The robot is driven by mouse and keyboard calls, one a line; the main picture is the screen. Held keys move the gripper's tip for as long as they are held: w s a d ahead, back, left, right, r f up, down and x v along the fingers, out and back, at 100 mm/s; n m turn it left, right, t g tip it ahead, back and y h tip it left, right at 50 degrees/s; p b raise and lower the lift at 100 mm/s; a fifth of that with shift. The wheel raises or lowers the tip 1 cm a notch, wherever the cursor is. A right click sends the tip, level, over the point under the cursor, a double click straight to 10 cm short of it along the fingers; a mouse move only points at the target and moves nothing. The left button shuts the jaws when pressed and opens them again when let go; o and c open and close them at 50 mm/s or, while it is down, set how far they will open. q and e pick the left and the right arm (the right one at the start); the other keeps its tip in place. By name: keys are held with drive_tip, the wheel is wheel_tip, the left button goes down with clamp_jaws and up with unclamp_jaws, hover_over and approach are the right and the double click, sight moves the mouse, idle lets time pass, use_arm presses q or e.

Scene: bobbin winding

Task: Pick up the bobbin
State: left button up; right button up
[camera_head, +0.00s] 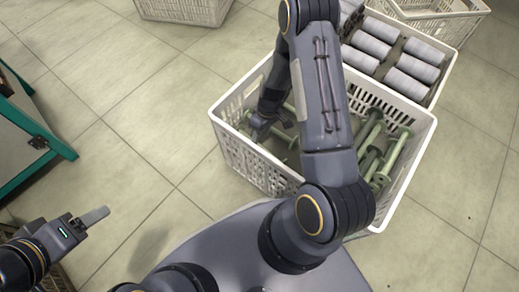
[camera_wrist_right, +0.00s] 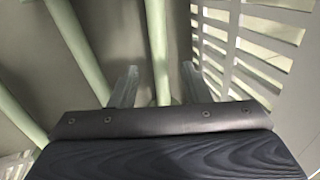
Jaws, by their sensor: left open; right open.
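Several pale green bobbins (camera_head: 392,154) lie in a white slatted crate (camera_head: 424,155) in the head view, partly hidden by my right arm. My right gripper (camera_head: 274,128) reaches down into the left part of this crate. In the right wrist view its two fingers (camera_wrist_right: 160,85) are open, and the green shaft of one bobbin (camera_wrist_right: 158,45) runs between them, with a gap on each side. The shaft's near end is hidden behind the gripper body. My left gripper (camera_head: 92,217) is open and empty at the lower left, over the floor.
The crate's slatted wall (camera_wrist_right: 235,45) stands close to the right of my right fingers; other green shafts (camera_wrist_right: 80,45) lie to the left. A second crate (camera_head: 442,82) with white wound bobbins (camera_head: 405,85) adjoins behind. A green-framed unit (camera_head: 60,147) stands at left. The floor between is clear.

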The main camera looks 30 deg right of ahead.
drive_tip(key=b+x, duration=0.1)
drive_tip(key=x, duration=0.1)
drive_tip(key=b+x, duration=0.2)
drive_tip(key=x, duration=0.1)
drive_tip(key=shift+w+a+f, duration=0.15)
drive_tip(key=shift+w+f, duration=0.1)
drive_tip(key=shift+f, duration=0.1)
drive_tip(key=shift+r, duration=0.1)
clamp_jaws()
